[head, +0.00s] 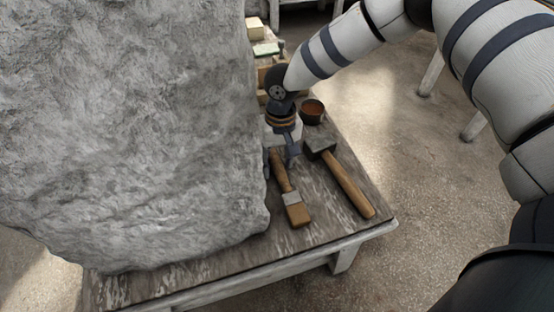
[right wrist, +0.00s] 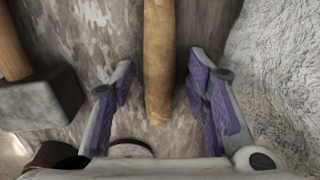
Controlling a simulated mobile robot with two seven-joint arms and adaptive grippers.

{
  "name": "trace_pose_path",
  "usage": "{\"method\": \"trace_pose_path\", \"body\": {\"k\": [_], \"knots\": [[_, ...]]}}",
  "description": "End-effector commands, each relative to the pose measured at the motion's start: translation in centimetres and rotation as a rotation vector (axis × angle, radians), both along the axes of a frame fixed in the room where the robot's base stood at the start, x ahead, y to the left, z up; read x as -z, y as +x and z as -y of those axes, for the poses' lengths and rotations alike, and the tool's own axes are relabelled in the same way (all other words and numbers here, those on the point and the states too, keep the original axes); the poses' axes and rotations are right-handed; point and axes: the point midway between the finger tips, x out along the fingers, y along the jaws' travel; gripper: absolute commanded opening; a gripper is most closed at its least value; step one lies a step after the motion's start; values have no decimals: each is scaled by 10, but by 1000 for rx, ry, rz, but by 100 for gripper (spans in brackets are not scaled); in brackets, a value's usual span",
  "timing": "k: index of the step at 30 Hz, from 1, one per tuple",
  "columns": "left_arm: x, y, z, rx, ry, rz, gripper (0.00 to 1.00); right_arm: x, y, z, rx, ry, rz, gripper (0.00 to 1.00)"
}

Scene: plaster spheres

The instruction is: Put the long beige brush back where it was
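The long beige brush (head: 290,195) lies on the wooden table (head: 325,225), between the big grey stone block and a mallet. Its bristle end points to the table's front edge and its handle points back to my right gripper (head: 281,158). In the right wrist view, the brush's wooden handle (right wrist: 158,60) runs between the two purple-padded fingers of my right gripper (right wrist: 160,84). The fingers are open, with a gap on both sides of the handle. Whether they are level with the handle or above it I cannot tell. My left gripper is not in view.
The rough stone block (head: 130,130) stands close on the left. A mallet (head: 345,180) lies to the brush's right. A dark pot with brown contents (head: 312,111) stands behind the mallet. Pale blocks (head: 265,48) sit at the far end. The table's front right corner is clear.

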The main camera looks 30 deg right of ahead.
Motion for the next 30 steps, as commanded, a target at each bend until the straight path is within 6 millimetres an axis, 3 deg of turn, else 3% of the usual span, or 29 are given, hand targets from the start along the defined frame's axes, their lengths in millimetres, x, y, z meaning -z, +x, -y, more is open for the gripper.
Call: {"method": "trace_pose_path", "body": {"k": [9,21,25,30], "knots": [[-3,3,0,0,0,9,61,-10,2,0,0,0,4,44],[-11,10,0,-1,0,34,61,-108,3,6,0,1,6,44],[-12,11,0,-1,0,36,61,-121,3,7,-1,0,2,44],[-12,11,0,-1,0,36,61,-124,2,8,-1,0,0,44]]}}
